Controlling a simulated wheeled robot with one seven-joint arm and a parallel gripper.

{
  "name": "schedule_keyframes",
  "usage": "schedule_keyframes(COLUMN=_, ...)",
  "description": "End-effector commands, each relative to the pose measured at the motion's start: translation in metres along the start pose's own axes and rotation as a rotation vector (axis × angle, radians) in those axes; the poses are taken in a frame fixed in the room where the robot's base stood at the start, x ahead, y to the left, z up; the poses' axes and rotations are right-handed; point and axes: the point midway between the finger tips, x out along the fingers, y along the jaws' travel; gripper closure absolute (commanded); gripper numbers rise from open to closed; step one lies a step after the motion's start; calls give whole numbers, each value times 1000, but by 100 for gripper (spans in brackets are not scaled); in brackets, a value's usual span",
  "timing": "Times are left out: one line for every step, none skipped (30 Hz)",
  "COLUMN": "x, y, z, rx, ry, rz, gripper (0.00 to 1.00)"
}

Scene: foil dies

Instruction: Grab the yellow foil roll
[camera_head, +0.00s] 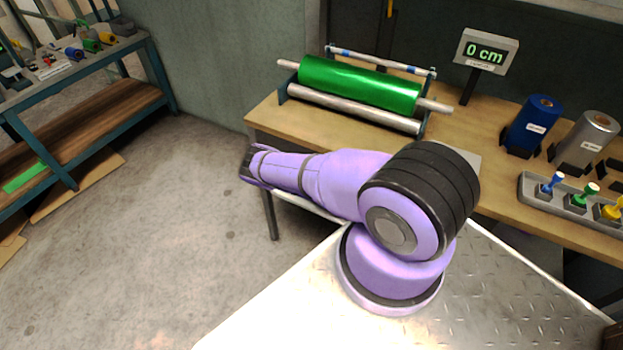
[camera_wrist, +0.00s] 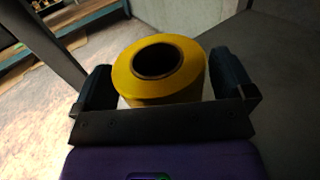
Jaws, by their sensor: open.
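The yellow foil roll (camera_wrist: 160,91) shows in the wrist view as an upright cylinder with a dark round core hole facing up. My gripper (camera_wrist: 163,78) is open, with one dark finger on each side of the roll. The roll stands between the fingers; I cannot tell whether either touches it. In the head view my gripper (camera_head: 248,165) is a small dark tip at the left end of my purple arm. The yellow roll does not show in the head view.
A wooden bench (camera_head: 480,130) at right carries a green foil roll (camera_head: 360,84) on a stand, a "0 cm" display (camera_head: 486,51), blue (camera_head: 534,122) and silver (camera_head: 588,140) rolls, and a tray (camera_head: 570,205) of coloured-handled tools. A shelf bench (camera_head: 90,110) stands left. Floor between is open.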

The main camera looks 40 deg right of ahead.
Motion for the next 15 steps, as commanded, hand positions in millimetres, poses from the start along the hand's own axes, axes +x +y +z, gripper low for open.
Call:
schedule_keyframes(x=0, y=0, z=0, rx=0, ry=0, rz=0, gripper=0)
schedule_keyframes(x=0, y=0, z=0, rx=0, ry=0, rz=0, gripper=0)
schedule_keyframes(x=0, y=0, z=0, rx=0, ry=0, rz=0, gripper=0)
schedule_keyframes(x=0, y=0, z=0, rx=0, ry=0, rz=0, gripper=7)
schedule_keyframes(x=0, y=0, z=0, rx=0, ry=0, rz=0, gripper=14)
schedule_keyframes(x=0, y=0, z=0, rx=0, ry=0, rz=0, gripper=23)
schedule_keyframes(x=0, y=0, z=0, rx=0, ry=0, rz=0, gripper=30)
schedule_keyframes(x=0, y=0, z=0, rx=0, ry=0, rz=0, gripper=37)
schedule_keyframes(x=0, y=0, z=0, rx=0, ry=0, rz=0, gripper=46)
schedule_keyframes(x=0, y=0, z=0, rx=0, ry=0, rz=0, gripper=53)
schedule_keyframes(x=0, y=0, z=0, rx=0, ry=0, rz=0, gripper=60)
schedule_keyframes(x=0, y=0, z=0, rx=0, ry=0, rz=0, gripper=69)
schedule_keyframes(x=0, y=0, z=0, rx=0, ry=0, rz=0, gripper=75)
schedule_keyframes(x=0, y=0, z=0, rx=-1, ry=-1, rz=0, gripper=75)
schedule_keyframes(x=0, y=0, z=0, rx=-1, ry=-1, rz=0, gripper=75)
